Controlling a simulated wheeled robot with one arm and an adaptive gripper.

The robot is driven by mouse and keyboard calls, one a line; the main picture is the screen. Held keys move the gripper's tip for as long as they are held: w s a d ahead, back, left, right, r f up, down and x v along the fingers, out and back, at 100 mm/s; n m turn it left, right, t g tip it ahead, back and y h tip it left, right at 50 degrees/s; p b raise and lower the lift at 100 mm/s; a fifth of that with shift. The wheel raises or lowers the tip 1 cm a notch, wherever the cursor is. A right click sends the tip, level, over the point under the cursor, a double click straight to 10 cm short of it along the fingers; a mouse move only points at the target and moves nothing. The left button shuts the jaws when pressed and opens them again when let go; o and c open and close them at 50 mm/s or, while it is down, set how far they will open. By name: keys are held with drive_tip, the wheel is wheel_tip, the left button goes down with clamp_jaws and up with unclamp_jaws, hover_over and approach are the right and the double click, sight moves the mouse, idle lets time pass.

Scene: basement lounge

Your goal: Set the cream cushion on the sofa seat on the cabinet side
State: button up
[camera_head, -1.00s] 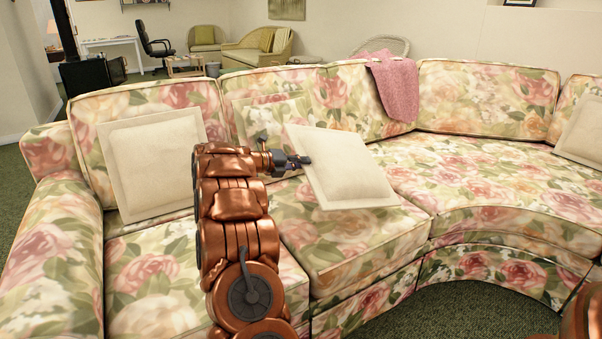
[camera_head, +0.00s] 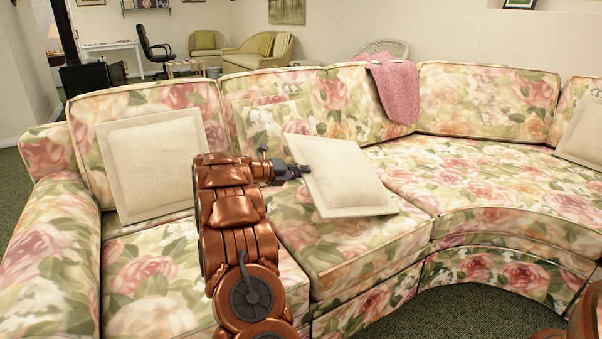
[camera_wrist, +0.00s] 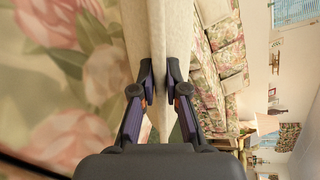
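A cream cushion (camera_head: 346,178) is held tilted over the middle seat of the floral sofa (camera_head: 345,265). My gripper (camera_head: 304,170) is shut on its left edge. In the wrist view the fingers (camera_wrist: 160,72) pinch the cream cloth (camera_wrist: 158,25) from both sides. The cushion's lower edge is close to the seat, and I cannot tell whether it touches. Another cream cushion (camera_head: 152,165) leans on the backrest at the left, and one more (camera_head: 582,133) at the right edge. I cannot make out a cabinet for certain.
A pink throw (camera_head: 394,88) hangs over the backrest. A floral cushion (camera_head: 270,122) leans behind my gripper. The curved right seat (camera_head: 490,175) is clear. A black stove (camera_head: 85,77), a desk (camera_head: 112,50) and chairs stand far behind at the left.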

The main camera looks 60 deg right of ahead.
drive_tip(key=o, duration=0.4)
drive_tip(key=shift+r, duration=0.1)
drive_tip(key=p+v, duration=0.3)
drive_tip(key=v, duration=0.9)
drive_tip(key=shift+w, duration=0.1)
